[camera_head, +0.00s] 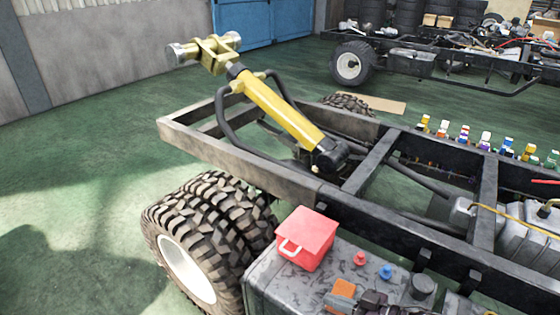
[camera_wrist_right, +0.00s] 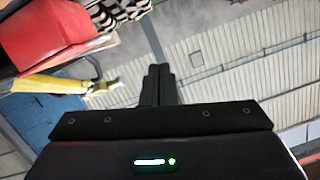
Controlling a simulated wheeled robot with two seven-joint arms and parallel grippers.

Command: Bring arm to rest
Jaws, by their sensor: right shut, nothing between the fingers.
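My right gripper (camera_head: 368,299) shows as a dark shape at the bottom edge of the head view, low over the grey tank (camera_head: 262,283). In the right wrist view its fingers (camera_wrist_right: 157,72) are together, with nothing between them. The rest of my right arm is mostly cut off. My left gripper is not in view.
A red box (camera_head: 305,240) with a handle stands on the tank, near red (camera_head: 360,257) and blue (camera_head: 386,271) caps and an orange block (camera_head: 343,288). The black chassis frame (camera_head: 375,160), a yellow cylinder (camera_head: 280,110) and large tyres (camera_head: 205,215) lie beyond. Green floor is clear at left.

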